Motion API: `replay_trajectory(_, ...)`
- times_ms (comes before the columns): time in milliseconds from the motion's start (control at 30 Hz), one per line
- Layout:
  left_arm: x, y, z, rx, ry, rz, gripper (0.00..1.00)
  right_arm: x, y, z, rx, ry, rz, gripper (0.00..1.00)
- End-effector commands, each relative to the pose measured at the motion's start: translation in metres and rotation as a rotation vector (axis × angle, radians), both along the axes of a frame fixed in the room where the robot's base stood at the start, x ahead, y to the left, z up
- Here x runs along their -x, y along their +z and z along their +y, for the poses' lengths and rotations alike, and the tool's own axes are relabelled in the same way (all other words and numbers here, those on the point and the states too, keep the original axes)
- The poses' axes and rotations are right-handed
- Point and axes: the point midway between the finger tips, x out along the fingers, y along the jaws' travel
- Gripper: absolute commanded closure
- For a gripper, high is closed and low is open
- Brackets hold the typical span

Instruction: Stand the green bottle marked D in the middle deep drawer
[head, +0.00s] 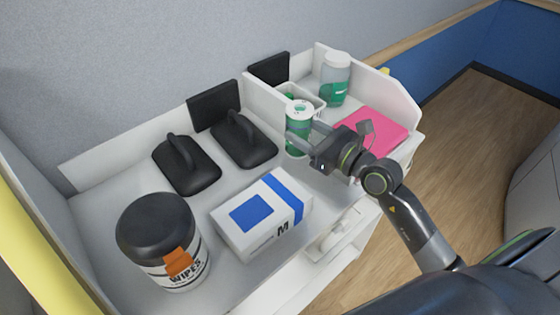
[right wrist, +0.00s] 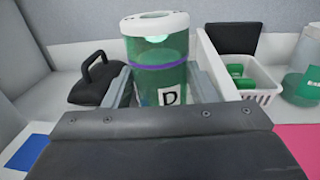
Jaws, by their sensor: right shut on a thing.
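The green bottle marked D (head: 298,121) has a white top and stands upright on the white counter, or just above it; I cannot tell which. My right gripper (head: 310,142) is shut on it from the right side. In the right wrist view the bottle (right wrist: 158,70) sits between the two fingers, with its D label facing the camera and a purple band around it. A drawer front with a handle (head: 336,236) shows below the counter's front edge. I cannot tell which drawer it is, and its inside is hidden. My left gripper is not in view.
A white box marked M (head: 262,218) and a wipes tub (head: 160,238) stand at the front left. Two black handled objects (head: 187,164) lie behind. A white basket (right wrist: 250,80), a second green bottle (head: 335,80) and a pink item (head: 375,128) are beyond a low divider.

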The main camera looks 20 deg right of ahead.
Motion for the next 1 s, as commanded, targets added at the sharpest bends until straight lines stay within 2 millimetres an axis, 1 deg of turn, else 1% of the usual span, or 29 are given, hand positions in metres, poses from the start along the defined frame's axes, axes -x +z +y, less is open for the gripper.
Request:
replay_trajectory(33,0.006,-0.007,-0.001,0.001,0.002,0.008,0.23,0.000,-0.014,0.000,-0.005,-0.002,0.004,0.82)
replay_trajectory(100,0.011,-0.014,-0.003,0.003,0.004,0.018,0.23,0.000,-0.028,0.000,-0.005,-0.002,0.003,0.82)
replay_trajectory(233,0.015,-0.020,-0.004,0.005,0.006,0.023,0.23,0.000,-0.046,0.000,-0.004,-0.002,0.001,0.82)
replay_trajectory(367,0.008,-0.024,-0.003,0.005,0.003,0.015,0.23,0.000,-0.055,0.000,-0.003,-0.001,0.000,0.82)
replay_trajectory(533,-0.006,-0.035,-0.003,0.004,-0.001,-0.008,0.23,0.000,-0.081,0.000,-0.006,-0.002,0.002,0.82)
replay_trajectory(633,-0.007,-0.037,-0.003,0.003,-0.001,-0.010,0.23,0.000,-0.088,0.000,-0.004,-0.001,-0.001,0.82)
replay_trajectory(900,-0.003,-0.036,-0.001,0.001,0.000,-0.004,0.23,0.000,-0.088,0.000,-0.002,-0.001,-0.001,0.82)
replay_trajectory(1000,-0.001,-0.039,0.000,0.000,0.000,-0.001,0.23,0.000,-0.091,0.000,-0.002,-0.001,-0.001,0.82)
